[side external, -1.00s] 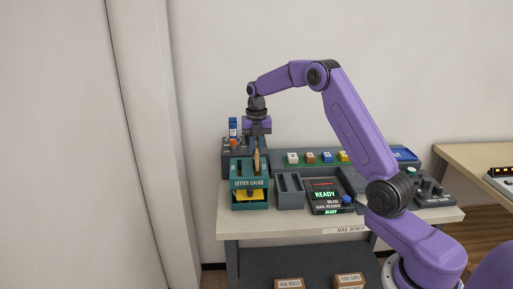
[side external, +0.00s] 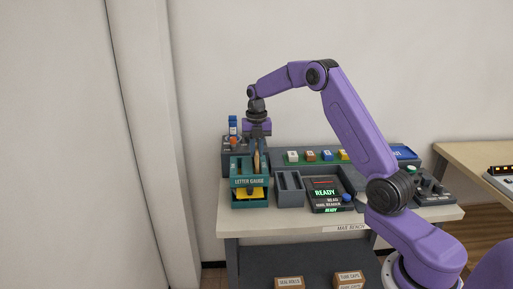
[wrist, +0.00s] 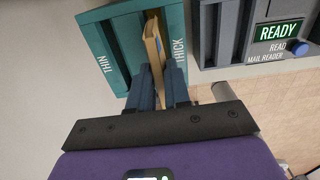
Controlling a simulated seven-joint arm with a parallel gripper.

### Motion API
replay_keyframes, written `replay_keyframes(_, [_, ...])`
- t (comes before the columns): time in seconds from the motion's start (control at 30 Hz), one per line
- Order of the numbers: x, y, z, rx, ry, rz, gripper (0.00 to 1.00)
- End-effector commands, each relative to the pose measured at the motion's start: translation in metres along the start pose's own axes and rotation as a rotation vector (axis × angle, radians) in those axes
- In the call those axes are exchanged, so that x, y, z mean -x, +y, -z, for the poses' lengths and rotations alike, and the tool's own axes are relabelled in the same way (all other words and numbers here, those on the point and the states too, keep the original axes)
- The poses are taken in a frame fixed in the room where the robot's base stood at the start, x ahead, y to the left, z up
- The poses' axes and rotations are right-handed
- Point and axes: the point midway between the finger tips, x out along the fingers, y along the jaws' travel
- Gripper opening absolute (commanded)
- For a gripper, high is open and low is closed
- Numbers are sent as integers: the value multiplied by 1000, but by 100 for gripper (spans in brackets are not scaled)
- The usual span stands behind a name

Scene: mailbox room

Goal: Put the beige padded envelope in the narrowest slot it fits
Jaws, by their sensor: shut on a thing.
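The beige padded envelope (wrist: 153,45) stands on edge between the fingers of my gripper (wrist: 162,85), which is shut on it. The envelope also shows edge-on in the side view (side external: 256,160), with my gripper (side external: 257,150) above the teal letter gauge (side external: 250,182). In the wrist view, the gauge (wrist: 113,50) has its THIN label on the left and THICK on the right. The envelope lines up with the slot beside THICK, at its top. How deep its lower edge sits is hidden by the gauge front and the fingers.
A yellow piece (side external: 252,194) shows in the gauge's lower opening. A grey slotted holder (side external: 290,190) and the mail reader (side external: 327,195), showing READY, stand to the right. A control box with an orange knob (side external: 233,140) stands behind the gauge. Coloured blocks line the back.

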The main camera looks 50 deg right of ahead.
Motion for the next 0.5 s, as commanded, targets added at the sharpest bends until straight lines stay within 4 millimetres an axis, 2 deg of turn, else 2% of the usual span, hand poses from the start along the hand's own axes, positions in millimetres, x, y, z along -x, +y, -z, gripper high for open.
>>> replay_keyframes(0.5, [-13,0,0,0,0,0,0])
